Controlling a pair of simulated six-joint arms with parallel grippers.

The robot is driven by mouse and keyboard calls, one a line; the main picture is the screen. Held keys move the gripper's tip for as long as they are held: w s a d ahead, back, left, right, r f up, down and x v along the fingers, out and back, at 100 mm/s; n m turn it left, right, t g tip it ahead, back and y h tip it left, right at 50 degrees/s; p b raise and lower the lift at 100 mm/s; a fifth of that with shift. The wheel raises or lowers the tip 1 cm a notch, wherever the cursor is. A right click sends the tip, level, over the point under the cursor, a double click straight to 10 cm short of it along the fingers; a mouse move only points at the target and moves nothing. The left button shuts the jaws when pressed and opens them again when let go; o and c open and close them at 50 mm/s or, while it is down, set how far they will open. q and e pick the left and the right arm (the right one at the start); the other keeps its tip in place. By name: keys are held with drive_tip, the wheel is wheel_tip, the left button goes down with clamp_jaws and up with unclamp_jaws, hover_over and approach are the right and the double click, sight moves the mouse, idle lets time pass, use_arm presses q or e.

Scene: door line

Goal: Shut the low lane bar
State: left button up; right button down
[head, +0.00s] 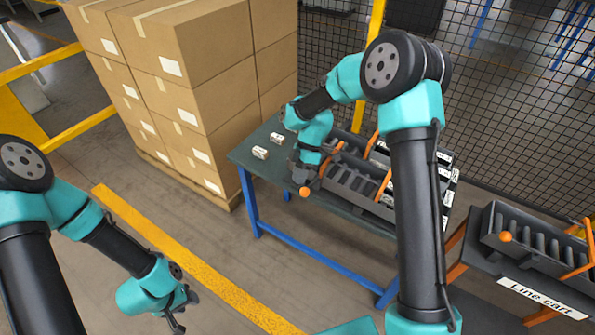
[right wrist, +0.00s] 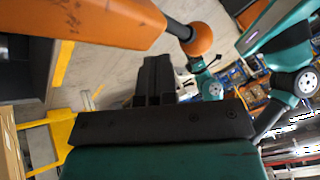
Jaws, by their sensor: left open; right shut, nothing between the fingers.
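A dark grey lane rack (head: 345,187) with upright orange bars stands on the table at the centre of the head view. An orange ball knob (head: 305,191) shows at its near left end, right by my right gripper (head: 300,174). In the right wrist view an orange bar (right wrist: 85,25) fills the upper left, and an orange ball knob (right wrist: 202,39) on a dark rod sticks out from its end. My right gripper (right wrist: 155,78) is shut and empty, just below and left of that knob in the picture. My left gripper (head: 180,312) is open and empty, low over the floor.
The table (head: 248,164) has small white-labelled blocks (head: 260,152) on its left part. Stacked cartons (head: 200,90) stand behind left. A line cart (head: 540,290) with another rack and orange knob (head: 506,237) is at right. Mesh fencing (head: 500,110) closes the back.

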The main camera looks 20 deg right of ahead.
drive_tip(key=shift+s+d+n+g+h, duration=0.2)
drive_tip(key=shift+s+n+g+h, duration=0.2)
drive_tip(key=shift+s+n+h, duration=0.5)
drive_tip(key=shift+w+n+y, duration=0.1)
drive_tip(key=shift+n+y, duration=0.2)
use_arm(q)
drive_tip(key=shift+s+a, duration=0.2)
drive_tip(key=shift+a, duration=0.2)
use_arm(e)
drive_tip(key=v, duration=1)
